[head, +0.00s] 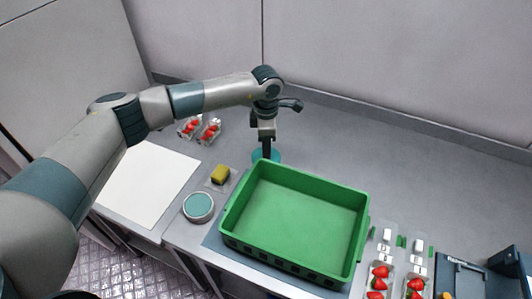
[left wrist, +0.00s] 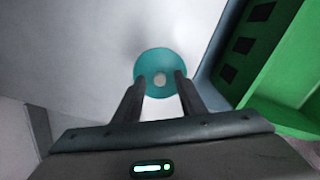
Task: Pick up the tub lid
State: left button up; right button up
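The tub lid (head: 271,155) is a round teal disc lying on the grey worktop, just behind the green crate. In the left wrist view the lid (left wrist: 160,90) shows a pale round spot at its middle. My left gripper (head: 266,154) points down over the lid and hides part of it. In the left wrist view its two fingers (left wrist: 160,77) are apart, one on each side of the pale spot, with nothing held between them. I cannot tell whether the fingertips touch the lid. My right gripper is not in view.
The green crate (head: 228,211) stands empty close in front of the lid. A round tub (head: 198,207) and a yellow sponge (head: 220,174) sit to its left. Strawberry punnets (head: 209,130) lie behind, others at the right. The worktop behind and right of the lid is clear.

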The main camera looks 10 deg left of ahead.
pick_arm(q)
jog(key=shift+f, duration=0.25)
grip_shut()
dwell(0.3)
jog(key=shift+r, duration=0.1)
jog(key=shift+r+b, duration=0.45)
jog(key=shift+r, duration=0.05)
notch_tip(320, 180, up, 9)
jog(key=b, duration=0.3)
